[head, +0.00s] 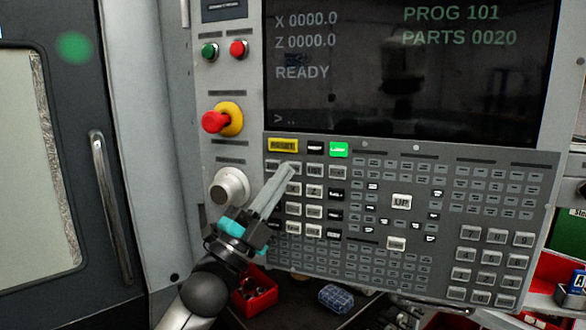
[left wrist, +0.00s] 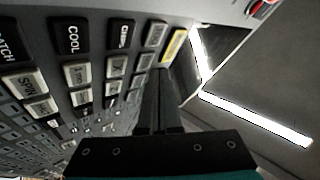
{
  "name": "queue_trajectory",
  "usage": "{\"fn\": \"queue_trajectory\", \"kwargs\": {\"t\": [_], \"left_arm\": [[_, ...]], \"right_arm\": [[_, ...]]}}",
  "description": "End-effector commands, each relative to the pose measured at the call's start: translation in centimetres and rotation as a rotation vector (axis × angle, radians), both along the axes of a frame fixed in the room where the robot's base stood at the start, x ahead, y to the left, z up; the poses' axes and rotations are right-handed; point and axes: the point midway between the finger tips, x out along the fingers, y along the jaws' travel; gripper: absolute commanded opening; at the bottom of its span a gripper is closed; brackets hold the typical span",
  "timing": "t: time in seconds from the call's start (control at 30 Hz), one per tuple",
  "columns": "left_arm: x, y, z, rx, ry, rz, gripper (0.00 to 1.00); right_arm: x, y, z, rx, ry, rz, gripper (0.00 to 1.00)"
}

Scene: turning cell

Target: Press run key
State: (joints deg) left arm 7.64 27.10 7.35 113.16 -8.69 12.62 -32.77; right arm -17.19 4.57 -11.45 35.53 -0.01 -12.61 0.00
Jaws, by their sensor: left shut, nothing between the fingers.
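The control panel (head: 360,255) carries rows of small keys below its screen (head: 400,65). The top row has a yellow key (head: 283,146), a black key (head: 315,148) and a green lit key (head: 339,149). No label that I can read says run. My left gripper (head: 290,168) is shut and empty. Its fingertips point up at the panel's upper left keys, just below the yellow key. In the left wrist view the fingertips (left wrist: 160,72) are close to the keys, below the yellow key (left wrist: 174,47). I cannot tell whether they touch. My right gripper is not in view.
The screen reads READY, PROG 101 and PARTS 0020. Left of it are a green button (head: 209,51), a red button (head: 238,48), a red emergency stop (head: 215,122) and a grey knob (head: 230,187). A red bin (head: 262,298) and blue item (head: 336,297) lie below.

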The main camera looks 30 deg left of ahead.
Motion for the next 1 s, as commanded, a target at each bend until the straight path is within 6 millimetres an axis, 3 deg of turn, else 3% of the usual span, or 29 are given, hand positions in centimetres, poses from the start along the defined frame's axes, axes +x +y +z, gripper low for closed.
{"fn": "queue_trajectory", "kwargs": {"t": [1.0], "left_arm": [[0.77, 0.1, 0.01, 0.0, -0.001, 0.0, 0.0]], "right_arm": [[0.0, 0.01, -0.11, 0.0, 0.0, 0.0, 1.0]]}}
